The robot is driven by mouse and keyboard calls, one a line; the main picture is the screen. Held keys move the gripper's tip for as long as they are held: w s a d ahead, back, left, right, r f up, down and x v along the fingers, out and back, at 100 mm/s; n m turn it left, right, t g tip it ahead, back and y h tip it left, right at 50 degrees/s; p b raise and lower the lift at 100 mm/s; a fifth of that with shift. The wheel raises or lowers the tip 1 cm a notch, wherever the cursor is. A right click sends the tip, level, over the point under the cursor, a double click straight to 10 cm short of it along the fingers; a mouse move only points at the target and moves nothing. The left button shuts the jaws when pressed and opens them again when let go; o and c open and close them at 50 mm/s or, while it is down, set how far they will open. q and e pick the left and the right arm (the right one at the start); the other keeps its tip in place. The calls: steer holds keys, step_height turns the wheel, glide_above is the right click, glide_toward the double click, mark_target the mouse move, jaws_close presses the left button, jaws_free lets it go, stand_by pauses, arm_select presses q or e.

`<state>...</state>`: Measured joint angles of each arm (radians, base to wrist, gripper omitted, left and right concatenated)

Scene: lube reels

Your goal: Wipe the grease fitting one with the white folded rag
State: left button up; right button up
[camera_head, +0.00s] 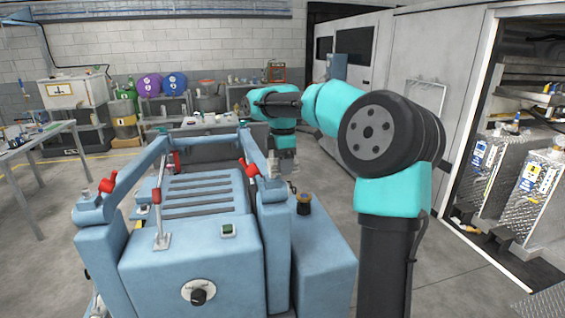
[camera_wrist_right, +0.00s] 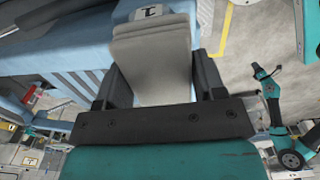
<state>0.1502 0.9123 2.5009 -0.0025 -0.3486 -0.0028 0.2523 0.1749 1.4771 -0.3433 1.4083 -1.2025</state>
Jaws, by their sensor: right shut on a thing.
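A white folded rag (camera_wrist_right: 155,62) sits between the two dark fingers of my right gripper (camera_wrist_right: 160,80) in the right wrist view; the gripper is shut on it. In the head view my right gripper (camera_head: 288,170) points down beyond the right rail of the blue machine (camera_head: 190,262), and its fingertips are small and partly hidden. I cannot make out grease fitting one itself, nor whether the rag touches anything. My left gripper is not in view.
The blue machine's raised rails (camera_head: 138,165) carry red-handled parts (camera_head: 107,184). A metal table (camera_head: 35,140) is at the left.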

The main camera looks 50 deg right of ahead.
steer(key=shift+w+d+f, duration=0.15)
steer(key=shift+w+d, duration=0.5)
steer(key=shift+w, duration=0.35)
steer(key=shift+s+a, duration=0.15)
steer(key=shift+s+a, duration=0.55)
steer(key=shift+s, duration=0.3)
steer(key=shift+w+d, duration=0.1)
steer(key=shift+w+d, duration=0.6)
steer(key=shift+w, duration=0.3)
steer(key=shift+s+a, duration=0.1)
stand_by(0.3)
